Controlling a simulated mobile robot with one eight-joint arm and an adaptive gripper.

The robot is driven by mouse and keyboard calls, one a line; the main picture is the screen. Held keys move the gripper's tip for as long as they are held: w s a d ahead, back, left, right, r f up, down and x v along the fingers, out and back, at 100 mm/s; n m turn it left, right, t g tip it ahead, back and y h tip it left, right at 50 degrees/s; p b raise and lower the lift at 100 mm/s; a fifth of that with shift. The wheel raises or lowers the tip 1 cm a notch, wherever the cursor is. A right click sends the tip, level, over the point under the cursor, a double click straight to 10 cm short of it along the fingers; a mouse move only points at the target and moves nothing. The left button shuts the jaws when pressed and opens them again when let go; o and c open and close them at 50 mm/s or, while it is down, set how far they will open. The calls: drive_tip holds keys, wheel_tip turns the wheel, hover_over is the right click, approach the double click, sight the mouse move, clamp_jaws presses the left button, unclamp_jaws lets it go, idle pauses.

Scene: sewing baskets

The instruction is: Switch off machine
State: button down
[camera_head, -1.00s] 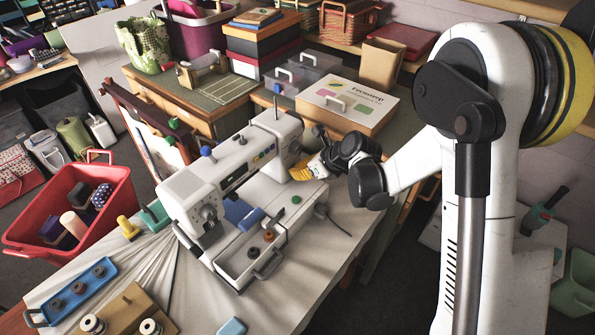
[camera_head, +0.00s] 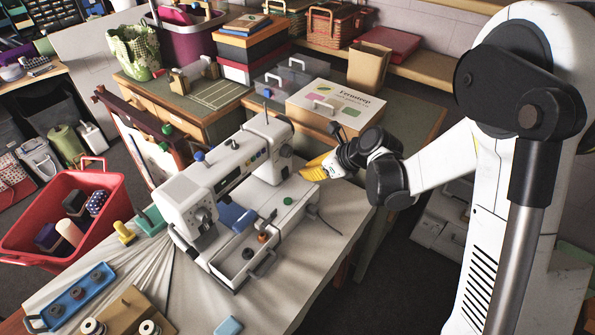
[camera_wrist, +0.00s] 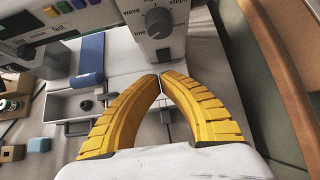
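The white sewing machine (camera_head: 225,170) stands on a cloth-covered table. Its right end is close to my gripper (camera_head: 308,172), whose yellow fingers point at it. In the wrist view my gripper (camera_wrist: 160,77) has its fingertips together with nothing visible between them. Beyond the tips is a machine panel with a dark grey dial (camera_wrist: 158,22), its labels including "wave" and "steps". The tips appear below the dial and apart from it. A green button (camera_head: 288,200) sits on the machine's base and a blue knob (camera_head: 199,155) on its top. I cannot tell which control is the power switch.
A red basket (camera_head: 30,235) of spools stands left of the machine. A blue tray (camera_head: 75,305) and a wooden spool board (camera_head: 130,305) lie at the front left. A lidded box (camera_head: 335,105) stands behind my gripper. A cable (camera_head: 325,218) lies right of the machine.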

drive_tip(key=v, duration=0.2)
drive_tip(key=p+v, duration=0.1)
drive_tip(key=v, duration=0.1)
drive_tip(key=shift+r, duration=0.55)
drive_tip(key=shift+d, duration=0.1)
drive_tip(key=s+d+r+n+h, duration=0.3)
drive_tip(key=s+d+r+n, duration=0.3)
drive_tip(key=s+n, duration=0.5)
drive_tip(key=s+d+r+n+t+h, duration=0.1)
drive_tip(key=s+d+r+n+h, duration=0.3)
drive_tip(key=s+n, duration=0.8)
drive_tip(key=d+r+n, duration=0.1)
drive_tip(key=d+n, duration=0.1)
drive_tip(key=shift+r+n+t, duration=0.3)
drive_tip(key=shift+r, duration=0.1)
